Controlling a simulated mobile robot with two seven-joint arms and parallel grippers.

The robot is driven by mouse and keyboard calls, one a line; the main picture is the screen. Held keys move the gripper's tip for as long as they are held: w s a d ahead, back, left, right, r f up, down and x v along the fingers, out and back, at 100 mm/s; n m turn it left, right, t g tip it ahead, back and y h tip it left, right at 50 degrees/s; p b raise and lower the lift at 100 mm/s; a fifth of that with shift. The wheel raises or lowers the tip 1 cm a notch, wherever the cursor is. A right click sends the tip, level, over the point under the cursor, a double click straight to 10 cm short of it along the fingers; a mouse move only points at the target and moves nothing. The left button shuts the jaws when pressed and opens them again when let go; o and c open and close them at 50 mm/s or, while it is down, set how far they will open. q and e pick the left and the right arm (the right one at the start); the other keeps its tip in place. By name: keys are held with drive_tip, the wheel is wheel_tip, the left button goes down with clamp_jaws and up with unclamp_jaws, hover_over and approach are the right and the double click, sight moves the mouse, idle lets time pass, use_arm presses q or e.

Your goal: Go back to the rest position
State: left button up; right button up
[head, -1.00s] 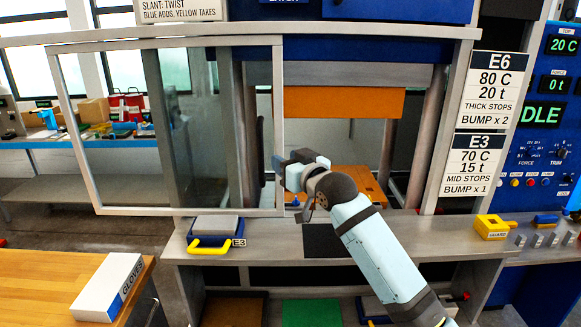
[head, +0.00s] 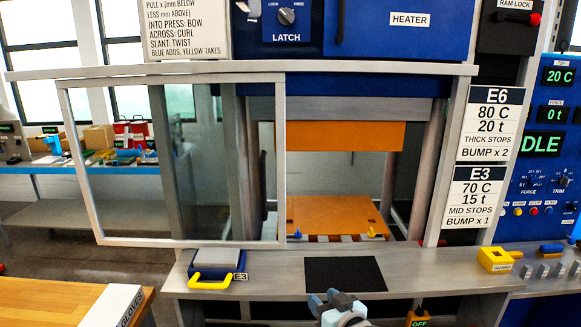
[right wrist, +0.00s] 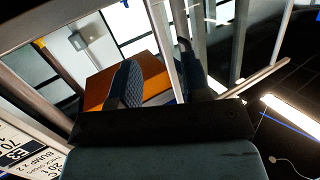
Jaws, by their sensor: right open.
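My right gripper (head: 335,299) shows at the bottom middle of the head view, low in front of the press bench, near the front edge of the black mat (head: 345,273). In the right wrist view its two fingers (right wrist: 160,82) are apart with nothing held between them. The press stands behind, with an orange upper plate (head: 345,135) and an orange lower plate (head: 335,214). My left gripper is not in view.
A sliding clear guard (head: 283,150) covers the press's left part; the right part is uncovered. On the bench are a blue E3 mould with a yellow handle (head: 210,282) and a yellow guard block (head: 494,260). A glove box (head: 115,305) lies at lower left.

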drive_tip(key=s+d+f+g+h, duration=0.1)
drive_tip(key=s+d+f, duration=0.3)
drive_tip(key=s, duration=0.6)
drive_tip(key=s+d+f+g+h+p, duration=0.1)
drive_tip(key=s+d+f, duration=0.3)
drive_tip(key=s+f, duration=0.5)
drive_tip(key=s+d+f+m+g+h+p, duration=0.1)
drive_tip(key=s+d+f+h, duration=0.1)
drive_tip(key=s+d+f, duration=0.2)
drive_tip(key=s+f, duration=0.3)
drive_tip(key=s, duration=0.5)
drive_tip(key=shift+s, duration=0.3)
